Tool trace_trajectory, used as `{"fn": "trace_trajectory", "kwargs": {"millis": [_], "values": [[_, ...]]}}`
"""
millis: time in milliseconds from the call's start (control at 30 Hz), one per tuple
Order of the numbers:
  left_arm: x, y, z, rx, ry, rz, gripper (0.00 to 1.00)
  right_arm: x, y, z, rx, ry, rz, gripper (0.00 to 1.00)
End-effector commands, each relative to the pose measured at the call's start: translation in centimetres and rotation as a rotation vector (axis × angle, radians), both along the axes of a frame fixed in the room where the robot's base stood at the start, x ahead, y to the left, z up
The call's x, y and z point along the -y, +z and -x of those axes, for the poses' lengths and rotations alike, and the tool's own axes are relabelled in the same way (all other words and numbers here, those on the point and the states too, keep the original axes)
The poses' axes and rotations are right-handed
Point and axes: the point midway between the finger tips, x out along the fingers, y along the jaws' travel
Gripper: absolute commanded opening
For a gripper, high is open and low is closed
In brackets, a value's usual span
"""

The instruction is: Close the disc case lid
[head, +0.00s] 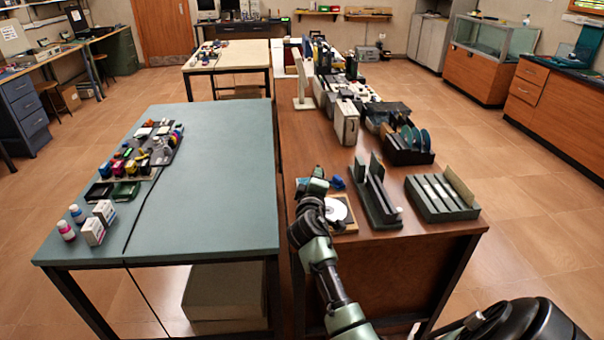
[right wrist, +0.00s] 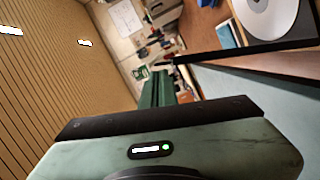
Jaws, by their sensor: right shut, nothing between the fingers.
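The disc case (head: 352,229) lies near the front left of the brown table, with a white disc in it. In the right wrist view the white disc (right wrist: 268,14) shows at the upper right, in the case's dark tray, cut by the frame edge. I cannot make out the lid's angle; my arm and gripper cover the case's left side. My right gripper (head: 318,184) is just beyond and left of the disc, shut and empty. Its shut fingers (right wrist: 157,88) also show in the right wrist view, apart from the disc. My left gripper is not in view.
A small blue object (head: 338,183) sits close beside my right gripper. Slotted dark racks (head: 376,200) and (head: 443,208) stand to the right. Disc holders and boxes crowd the table further back. The green table (head: 215,200) at the left has a wide clear area.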

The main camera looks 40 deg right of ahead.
Motion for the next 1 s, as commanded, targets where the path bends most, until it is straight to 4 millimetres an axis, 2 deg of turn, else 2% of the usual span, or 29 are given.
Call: {"fn": "trace_trajectory", "kwargs": {"millis": [367,700,1000], "values": [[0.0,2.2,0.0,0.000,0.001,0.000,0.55,4.7,-1.5,2.9,0.185,-0.003,-0.303,0.00],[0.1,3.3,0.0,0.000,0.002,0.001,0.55,8.1,-4.8,5.0,0.353,-0.002,-0.579,0.00],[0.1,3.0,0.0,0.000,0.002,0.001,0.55,10.2,-8.5,6.3,0.497,-0.003,-0.815,0.00]]}}
